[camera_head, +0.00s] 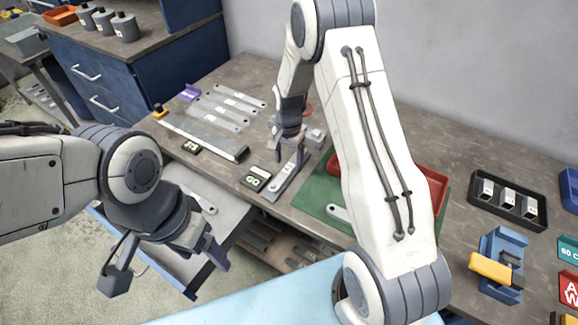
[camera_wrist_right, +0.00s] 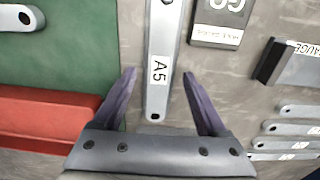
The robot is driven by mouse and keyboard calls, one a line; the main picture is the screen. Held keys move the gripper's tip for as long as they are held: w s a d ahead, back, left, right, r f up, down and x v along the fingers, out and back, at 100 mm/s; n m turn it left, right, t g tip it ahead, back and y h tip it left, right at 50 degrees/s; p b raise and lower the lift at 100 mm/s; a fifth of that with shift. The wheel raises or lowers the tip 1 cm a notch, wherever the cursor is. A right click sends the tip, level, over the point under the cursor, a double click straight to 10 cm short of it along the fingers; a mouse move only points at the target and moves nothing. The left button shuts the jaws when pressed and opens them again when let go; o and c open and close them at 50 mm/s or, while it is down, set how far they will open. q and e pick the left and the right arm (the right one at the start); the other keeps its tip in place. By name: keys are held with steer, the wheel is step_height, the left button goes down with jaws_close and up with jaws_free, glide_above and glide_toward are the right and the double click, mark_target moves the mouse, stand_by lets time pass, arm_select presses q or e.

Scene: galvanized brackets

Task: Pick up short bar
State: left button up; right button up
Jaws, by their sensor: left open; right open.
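A flat grey metal bar (camera_head: 284,184) lies on the workbench under my right gripper (camera_head: 288,150). In the right wrist view the bar (camera_wrist_right: 160,60) carries a white "A5" label and has a hole at its near end. My right gripper is open, with one purple finger on each side of the bar in that view; I cannot tell its exact height above it. Another short grey bar (camera_head: 338,212) lies on the green mat (camera_head: 316,190). My left gripper (camera_head: 166,264) is open and empty, over the open drawer area at the front left.
Several labelled bars (camera_head: 228,108) lie side by side farther back, near a long steel rule (camera_head: 205,136). A red tray (camera_head: 430,185) and a black tray (camera_head: 508,205) stand to the right.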

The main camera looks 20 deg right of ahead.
steer(key=shift+f, duration=0.95)
jaws_close()
steer(key=shift+r, duration=0.1)
